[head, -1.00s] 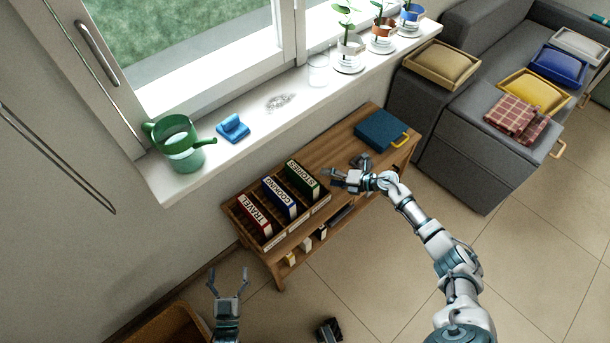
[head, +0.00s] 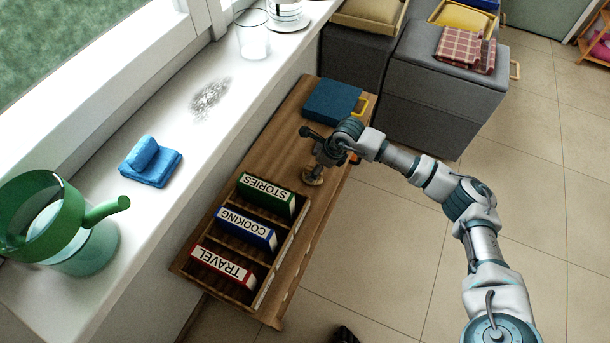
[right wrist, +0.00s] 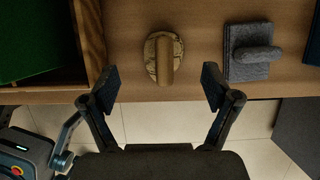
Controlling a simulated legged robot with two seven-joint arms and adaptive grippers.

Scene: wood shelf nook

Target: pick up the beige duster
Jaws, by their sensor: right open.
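The beige duster (right wrist: 163,58), a rounded pad with a raised handle bar, lies on the wooden shelf top. In the head view only a bit of the beige duster (head: 313,177) shows below my right gripper (head: 328,153). In the right wrist view my right gripper (right wrist: 158,78) is open, its two fingers spread to either side of the duster, apart from it. A grey duster (right wrist: 248,66) lies to its right. A blue duster-like block (head: 150,163) sits on the windowsill. My left gripper is out of view.
A wooden divided box (head: 262,290) with several labelled books stands to the left on the shelf. A blue case (head: 332,100) with a yellow handle lies beyond the gripper. The windowsill (head: 185,130) rises alongside the shelf. Open floor lies to the right.

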